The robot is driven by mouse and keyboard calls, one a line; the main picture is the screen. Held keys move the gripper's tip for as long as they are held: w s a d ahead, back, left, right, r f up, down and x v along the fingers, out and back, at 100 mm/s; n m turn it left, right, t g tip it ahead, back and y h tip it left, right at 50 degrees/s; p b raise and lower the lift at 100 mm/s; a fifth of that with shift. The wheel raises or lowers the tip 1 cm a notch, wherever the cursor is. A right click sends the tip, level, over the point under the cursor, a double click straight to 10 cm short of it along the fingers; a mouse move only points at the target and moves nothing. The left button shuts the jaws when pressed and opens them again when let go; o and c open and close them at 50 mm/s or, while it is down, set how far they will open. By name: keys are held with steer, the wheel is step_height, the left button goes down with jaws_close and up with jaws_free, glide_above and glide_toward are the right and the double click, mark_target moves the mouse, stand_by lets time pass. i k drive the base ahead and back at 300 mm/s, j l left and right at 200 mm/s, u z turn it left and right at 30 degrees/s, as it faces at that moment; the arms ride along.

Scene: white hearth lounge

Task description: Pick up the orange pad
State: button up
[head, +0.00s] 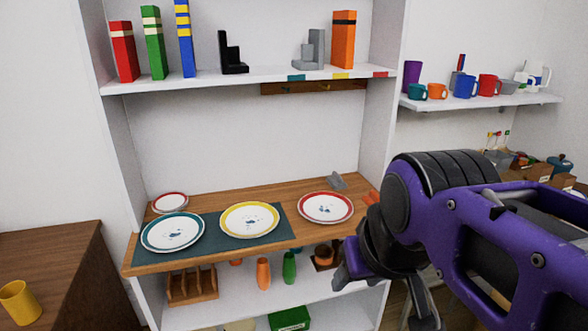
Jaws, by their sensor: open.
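A small flat orange piece (371,197), which may be the orange pad, lies at the right end of the wooden shelf board. My arm covers part of the view beside it, so its full outline is hard to tell. My gripper (382,298) is in front of the shelf unit's lower right, below and nearer than the orange piece. Its jaws are open, and I see nothing held between them.
Plates with teal (172,233), yellow (249,220) and red (325,208) rims stand on the board. A grey piece (336,181) is behind the orange one. A rack (192,287) and bottles are below. A mug shelf (482,101) is at right.

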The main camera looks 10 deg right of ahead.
mark_target(372, 197)
steer(key=z, duration=0.7)
steer(key=i+l+u, duration=0.55)
steer(key=i+l, duration=0.25)
steer(key=i+l+u, duration=0.3)
steer(key=l, duration=0.4)
steer(key=u, duration=0.3)
steer(key=i+l+z, duration=0.2)
steer(key=l, duration=0.15)
